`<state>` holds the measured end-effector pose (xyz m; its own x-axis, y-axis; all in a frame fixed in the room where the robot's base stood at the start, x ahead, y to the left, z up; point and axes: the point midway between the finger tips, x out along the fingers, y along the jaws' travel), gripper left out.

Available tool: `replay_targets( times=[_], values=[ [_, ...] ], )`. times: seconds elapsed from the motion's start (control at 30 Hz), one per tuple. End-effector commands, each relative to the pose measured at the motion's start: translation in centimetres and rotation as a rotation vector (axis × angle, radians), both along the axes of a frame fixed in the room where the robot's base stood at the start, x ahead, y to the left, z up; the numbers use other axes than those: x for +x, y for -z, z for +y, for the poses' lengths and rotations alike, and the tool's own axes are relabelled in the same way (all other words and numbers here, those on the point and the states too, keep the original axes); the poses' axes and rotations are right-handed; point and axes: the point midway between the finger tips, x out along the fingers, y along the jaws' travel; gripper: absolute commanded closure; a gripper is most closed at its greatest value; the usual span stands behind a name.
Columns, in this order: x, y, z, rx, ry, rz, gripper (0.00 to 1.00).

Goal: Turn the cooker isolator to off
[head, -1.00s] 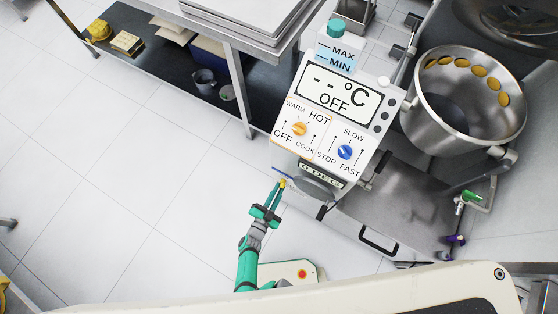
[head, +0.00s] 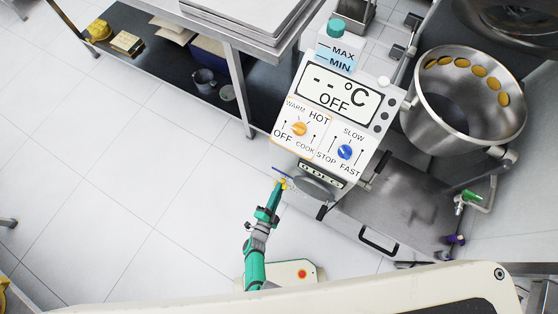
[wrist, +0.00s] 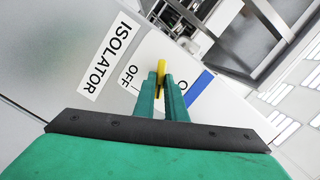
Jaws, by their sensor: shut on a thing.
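The isolator's yellow handle (wrist: 161,67) stands between my green fingertips in the wrist view. It sits on a pale panel with a black-on-white ISOLATOR label (wrist: 108,55) and an OFF mark (wrist: 130,77) just left of the fingers. A second mark right of the fingers is partly hidden, beside a blue stripe (wrist: 200,90). My gripper (wrist: 162,84) is shut on the handle, and the fingers hide its lower part.
The mixer's control panel (head: 330,110) has an orange knob (head: 299,129) and a blue knob (head: 345,152). A steel bowl (head: 465,105) stands at the right. A steel table (head: 235,40) stands behind. Open tiled floor (head: 130,190) lies to the left.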

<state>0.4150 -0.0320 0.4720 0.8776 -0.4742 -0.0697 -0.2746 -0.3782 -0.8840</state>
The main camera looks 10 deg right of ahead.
Motion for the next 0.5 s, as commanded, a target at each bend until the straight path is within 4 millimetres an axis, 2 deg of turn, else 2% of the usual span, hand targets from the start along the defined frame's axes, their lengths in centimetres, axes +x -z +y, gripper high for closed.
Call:
replay_targets(
  times=[0.13, 0.5],
  values=[
    [-0.06, 0.06, 0.05, 0.080, -0.002, -0.057, 1.00],
    [-0.08, 0.06, 0.01, 0.103, 0.000, -0.075, 1.00]
  ],
)
